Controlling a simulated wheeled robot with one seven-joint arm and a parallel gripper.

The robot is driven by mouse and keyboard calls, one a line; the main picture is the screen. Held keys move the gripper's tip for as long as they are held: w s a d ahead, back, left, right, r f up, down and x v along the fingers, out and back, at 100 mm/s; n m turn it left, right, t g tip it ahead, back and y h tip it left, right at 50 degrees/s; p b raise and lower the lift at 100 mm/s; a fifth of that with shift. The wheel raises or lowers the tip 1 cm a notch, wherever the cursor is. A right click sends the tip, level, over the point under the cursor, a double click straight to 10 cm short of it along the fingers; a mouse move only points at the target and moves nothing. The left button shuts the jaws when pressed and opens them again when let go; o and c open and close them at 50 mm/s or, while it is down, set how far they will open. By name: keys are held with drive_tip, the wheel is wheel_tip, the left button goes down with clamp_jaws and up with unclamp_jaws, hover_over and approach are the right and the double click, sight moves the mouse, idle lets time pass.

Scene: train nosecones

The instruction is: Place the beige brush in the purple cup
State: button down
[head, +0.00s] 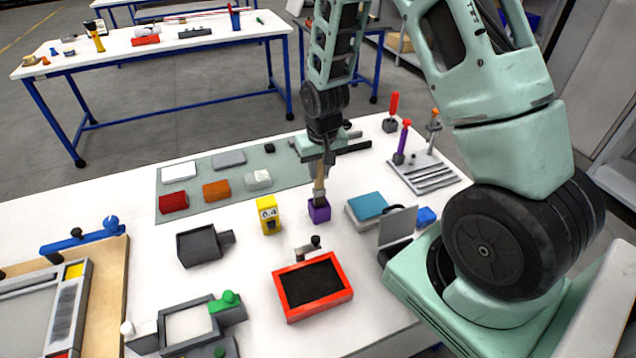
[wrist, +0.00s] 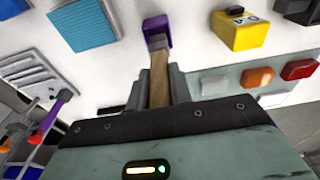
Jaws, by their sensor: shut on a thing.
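The purple cup (head: 319,211) stands on the white table near the middle of the head view. It also shows at the top of the wrist view (wrist: 157,27). The beige brush (head: 319,186) is upright, with its handle in my gripper (head: 322,160) and its lower end at the cup's mouth. In the wrist view the brush handle (wrist: 158,75) runs from between the fingers to the cup. My gripper is shut on the handle, right above the cup. The cup's inside is hidden, so I cannot tell how deep the brush end sits.
A yellow block marked 04 (head: 268,214) stands left of the cup. A blue-topped sponge (head: 368,206) lies to its right, and a red-rimmed tray (head: 312,287) is in front. A grey-green mat (head: 236,185) with several coloured blocks lies behind left.

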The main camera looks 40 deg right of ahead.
sight(319, 188)
drive_tip(key=shift+f+p, duration=0.65)
drive_tip(key=shift+f, duration=1.85)
drive_tip(key=shift+f, duration=0.15)
drive_tip(key=c, duration=1.3)
unclamp_jaws()
drive_tip(key=shift+o, duration=0.2)
